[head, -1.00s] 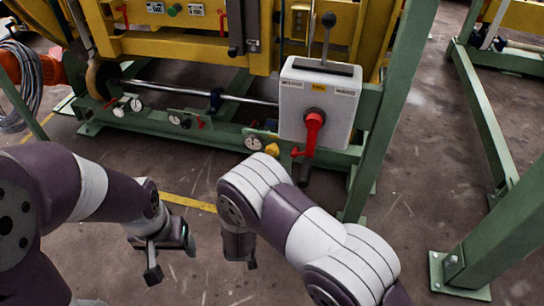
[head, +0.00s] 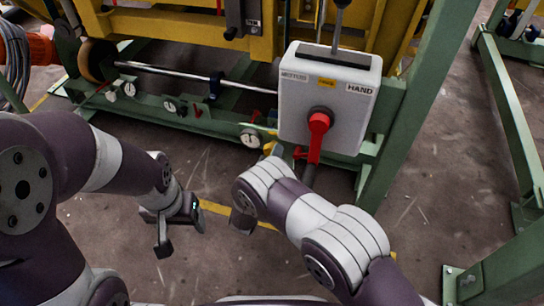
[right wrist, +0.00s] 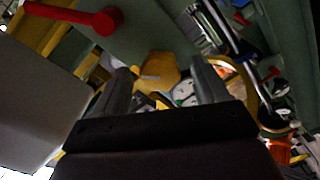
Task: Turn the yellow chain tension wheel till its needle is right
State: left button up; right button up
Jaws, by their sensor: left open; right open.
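The yellow wheel (head: 268,148) is a small piece low on the green beam, partly hidden by my right arm. Beside it is a round white gauge (head: 250,138); its needle is too small to read. In the right wrist view the yellow wheel (right wrist: 157,70) shows beyond and between the fingertips of my right gripper (right wrist: 165,78), which is open and empty; I see no contact. The gauge (right wrist: 185,92) is partly hidden by a finger there. In the head view the right fingertips are hard to make out. My left gripper (head: 180,228) is open and empty above the floor.
A grey control box (head: 330,95) with a red handle (head: 317,135) hanging down is just right of the wheel. Several other gauges (head: 170,106) sit along the green beam. A green post (head: 415,100) stands right of the box. Floor space (head: 420,215) is clear at right.

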jog(key=shift+x, duration=1.15)
jog(key=c, duration=1)
jog(key=shift+r+m, duration=0.1)
jog(key=shift+m, duration=0.4)
jog(key=shift+c, duration=0.2)
jog(key=shift+m, duration=0.6)
jog(key=o, duration=1)
jog(key=shift+f, duration=0.2)
jog(key=shift+o, duration=0.2)
jog(key=shift+r, duration=0.1)
